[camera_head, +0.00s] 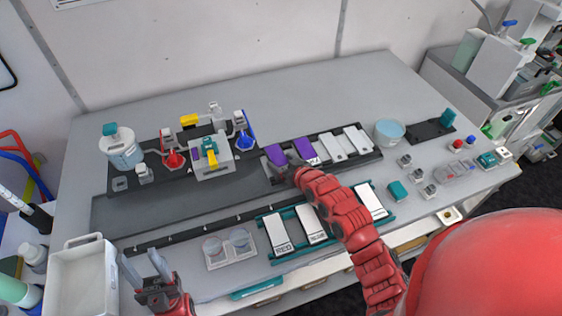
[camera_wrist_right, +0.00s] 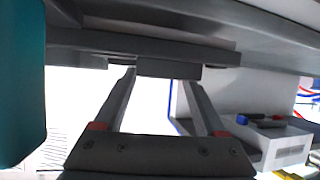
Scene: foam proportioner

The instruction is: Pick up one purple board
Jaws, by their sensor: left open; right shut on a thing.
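Two purple boards sit at the left end of a dark rack (camera_head: 370,156) in the head view: the left board (camera_head: 276,154) and the right board (camera_head: 303,149). My right gripper (camera_head: 292,163) is at the near end of the left board, and its fingers are mostly hidden. In the right wrist view the right gripper (camera_wrist_right: 167,72) has its fingertips at a grey block under a wide grey piece; no purple shows there. I cannot tell whether the board is raised. My left gripper (camera_head: 150,272) is open and empty near the table's front left edge.
White boards (camera_head: 346,142) fill the rack's right part. A teal rack (camera_head: 297,252) with white labelled boards stands under my right arm. A white dispenser box (camera_head: 209,158) with flasks is to the left. A round tub (camera_head: 389,131) stands at right. The back of the table is clear.

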